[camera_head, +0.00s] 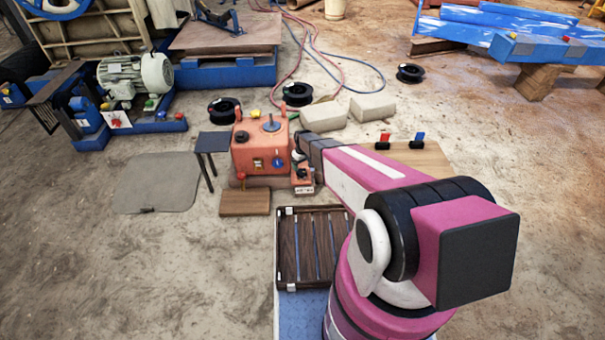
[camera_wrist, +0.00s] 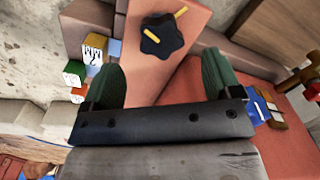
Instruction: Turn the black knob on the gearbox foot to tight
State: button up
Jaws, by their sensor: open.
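The orange gearbox (camera_head: 260,150) stands on the floor near the middle of the head view. In the wrist view the black lobed knob (camera_wrist: 163,38) sits on an orange face, the gearbox foot (camera_wrist: 150,78). A short yellow line marks the knob, and another yellow mark lies on the orange face beside it. In the head view my gripper (camera_head: 302,178) is at the gearbox's right side; the knob cannot be made out there.
Small labelled blocks (camera_wrist: 94,48) lie left of the fingers in the wrist view. A blue switch (camera_wrist: 262,106) shows at the right. A wooden block (camera_head: 245,203) lies before the gearbox, a slatted tray (camera_head: 283,250) nearer. Pale blocks (camera_head: 372,107) stand behind.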

aim_at(303, 173)
notch_tip(303, 173, down, 7)
jog(key=shift+r, duration=0.1)
jog(key=c, duration=0.9)
